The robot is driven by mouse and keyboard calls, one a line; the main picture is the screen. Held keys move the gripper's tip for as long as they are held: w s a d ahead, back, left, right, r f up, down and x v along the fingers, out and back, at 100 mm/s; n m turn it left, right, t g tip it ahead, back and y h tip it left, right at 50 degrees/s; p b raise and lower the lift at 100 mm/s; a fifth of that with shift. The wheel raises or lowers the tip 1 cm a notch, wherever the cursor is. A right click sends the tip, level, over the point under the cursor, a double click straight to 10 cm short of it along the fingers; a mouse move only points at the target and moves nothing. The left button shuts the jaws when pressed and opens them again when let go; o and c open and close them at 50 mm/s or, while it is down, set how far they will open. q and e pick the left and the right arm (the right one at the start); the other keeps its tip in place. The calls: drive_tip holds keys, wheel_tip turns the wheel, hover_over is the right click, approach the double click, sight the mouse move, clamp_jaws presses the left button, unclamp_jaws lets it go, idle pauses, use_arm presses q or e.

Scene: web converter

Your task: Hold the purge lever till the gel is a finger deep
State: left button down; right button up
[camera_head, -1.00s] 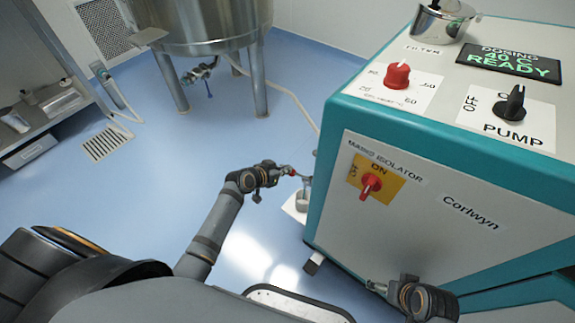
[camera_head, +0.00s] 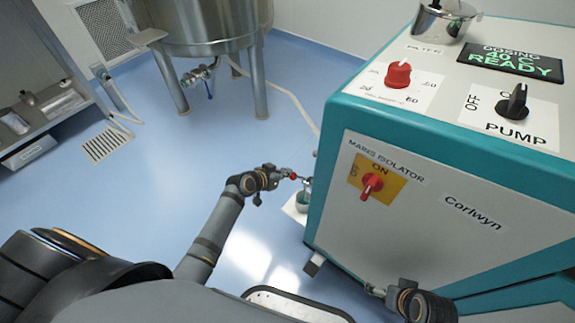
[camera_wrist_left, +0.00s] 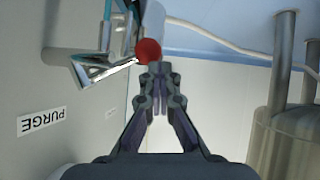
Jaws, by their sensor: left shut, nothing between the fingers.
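The purge lever's red knob (camera_head: 294,176) stands at the side of the dosing machine. In the left wrist view the knob (camera_wrist_left: 148,50) is right at my left fingertips (camera_wrist_left: 158,68); whether they touch is unclear. My left gripper (camera_head: 284,173) is shut, with nothing between its fingers. A metal spout (camera_wrist_left: 98,68) and an upside-down PURGE label (camera_wrist_left: 41,121) show beside it. A small vessel (camera_head: 302,204) with a teal tint stands below the lever, partly hidden by the machine; its gel depth cannot be read. My right gripper (camera_head: 374,291) is by the machine's lower front, its fingers too small to judge.
The dosing machine (camera_head: 420,240) fills the right, with a red mains isolator (camera_head: 371,187), a black pump knob (camera_head: 513,103) and a display reading 40°C READY (camera_head: 510,62). A steel tank (camera_head: 205,25) stands behind. Blue floor (camera_head: 150,200) is open at left.

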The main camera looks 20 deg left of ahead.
drive_tip(key=shift+w+r, duration=0.15)
drive_tip(key=shift+w, duration=0.25)
drive_tip(key=shift+s+f, duration=0.2)
drive_tip(key=shift+s, duration=0.25)
drive_tip(key=shift+w+r, duration=0.2)
drive_tip(key=shift+w, duration=0.25)
idle(0.4)
drive_tip(key=shift+s+f, duration=0.2)
drive_tip(key=shift+s, duration=0.25)
drive_tip(key=shift+w+r, duration=0.2)
drive_tip(key=shift+w, duration=0.25)
idle(0.4)
drive_tip(key=shift+s+f, duration=0.1)
drive_tip(key=shift+s, duration=0.1)
